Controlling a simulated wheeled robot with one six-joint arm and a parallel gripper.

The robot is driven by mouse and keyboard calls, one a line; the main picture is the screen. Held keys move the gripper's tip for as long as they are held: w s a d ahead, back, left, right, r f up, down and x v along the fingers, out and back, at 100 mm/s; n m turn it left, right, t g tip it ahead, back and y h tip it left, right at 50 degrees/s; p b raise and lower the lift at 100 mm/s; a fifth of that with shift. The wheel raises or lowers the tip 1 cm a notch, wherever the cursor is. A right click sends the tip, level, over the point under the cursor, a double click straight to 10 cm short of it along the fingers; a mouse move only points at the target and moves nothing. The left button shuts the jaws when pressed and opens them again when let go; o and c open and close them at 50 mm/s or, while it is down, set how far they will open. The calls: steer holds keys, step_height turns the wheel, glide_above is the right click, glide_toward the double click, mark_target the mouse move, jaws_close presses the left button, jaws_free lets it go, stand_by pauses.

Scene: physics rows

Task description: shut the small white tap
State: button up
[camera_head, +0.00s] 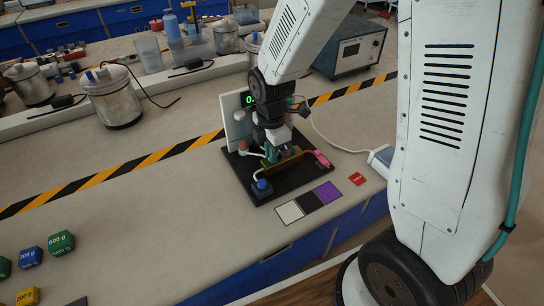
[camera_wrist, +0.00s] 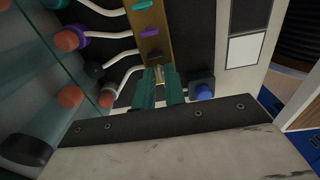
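The small white tap is not clearly seen. A small pale piece (camera_wrist: 158,73) shows between my fingertips in the wrist view, and I cannot tell if it is that tap. My gripper (camera_head: 278,148) is down at the brass block (camera_wrist: 152,45) on the dark board. In the wrist view its two teal fingers (camera_wrist: 161,82) stand a narrow gap apart at the block's near end. I cannot tell if they touch the piece. A green tap (camera_wrist: 143,4), a purple tap (camera_wrist: 149,31) and a dark tap (camera_wrist: 155,57) sit along the block.
White tubes run from the block to coloured caps on the left in the wrist view. A blue button (camera_head: 262,186) sits on the board's near corner, close right of my fingers in the wrist view. A display panel (camera_head: 238,117) stands behind. The bench's left middle is clear.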

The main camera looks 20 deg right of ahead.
steer(key=shift+f, duration=0.25)
steer(key=shift+r, duration=0.3)
stand_by(0.4)
jaws_close()
steer(key=m, duration=0.4)
steer(key=shift+m, duration=1.5)
